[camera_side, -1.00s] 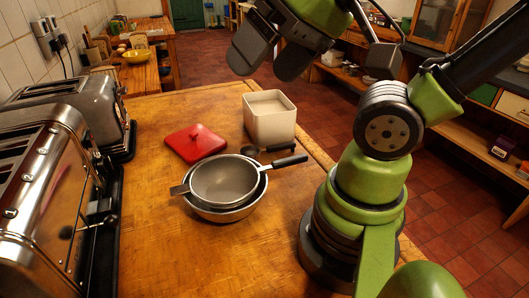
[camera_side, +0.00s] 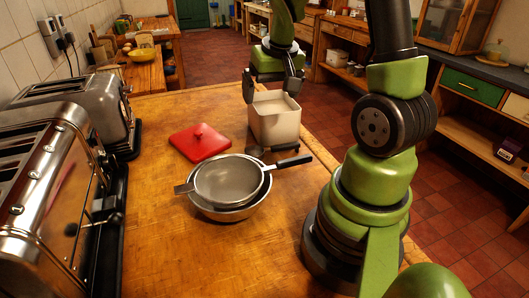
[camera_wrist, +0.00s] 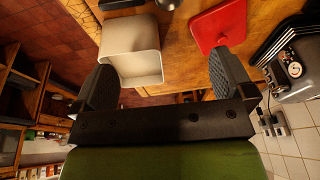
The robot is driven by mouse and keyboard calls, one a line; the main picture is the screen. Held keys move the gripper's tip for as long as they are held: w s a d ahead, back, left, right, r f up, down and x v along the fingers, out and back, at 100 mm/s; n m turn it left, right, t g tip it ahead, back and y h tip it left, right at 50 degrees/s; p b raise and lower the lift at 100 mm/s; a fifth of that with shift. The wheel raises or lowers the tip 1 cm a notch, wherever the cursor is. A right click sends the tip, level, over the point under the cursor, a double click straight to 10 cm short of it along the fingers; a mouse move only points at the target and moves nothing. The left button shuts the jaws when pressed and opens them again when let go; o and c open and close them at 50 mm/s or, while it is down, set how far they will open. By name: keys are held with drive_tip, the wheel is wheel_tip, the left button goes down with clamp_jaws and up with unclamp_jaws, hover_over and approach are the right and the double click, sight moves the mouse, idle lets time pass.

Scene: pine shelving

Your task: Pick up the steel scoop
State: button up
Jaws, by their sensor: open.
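The steel scoop (camera_side: 256,152) lies on the wooden counter between the white canister and the sieve. Its small dark bowl and black handle are partly hidden by the sieve in the side view. In the wrist view a black handle and a bit of steel bowl (camera_wrist: 168,4), seemingly the scoop, are cut off at the top edge. My gripper (camera_side: 271,91) is open and empty, pointing down over the canister's far side, behind and above the scoop. The wrist view shows its two dark fingers (camera_wrist: 163,75) wide apart with the canister near the left one.
The white canister (camera_side: 275,124) stands between my gripper and the scoop. A sieve (camera_side: 228,181) rests in a steel bowl (camera_side: 232,213) in front. A red lid (camera_side: 199,143) lies left. Toasters (camera_side: 58,195) line the left wall.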

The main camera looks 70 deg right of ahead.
drive_tip(key=m+g, duration=0.1)
approach(286, 144)
drive_tip(key=f, duration=0.3)
drive_tip(key=shift+w+d+f+g, duration=0.2)
drive_tip(key=shift+w+g, duration=0.1)
drive_tip(key=shift+w, duration=0.05)
drive_tip(key=shift+w+d+f, duration=0.1)
drive_tip(key=shift+f, duration=0.85)
drive_tip(key=shift+w+d+f, duration=0.15)
drive_tip(key=shift+f, duration=0.8)
drive_tip(key=shift+w+d+f, duration=0.1)
drive_tip(key=shift+f, duration=0.85)
drive_tip(key=shift+c, duration=0.5)
drive_tip(key=c, duration=0.4)
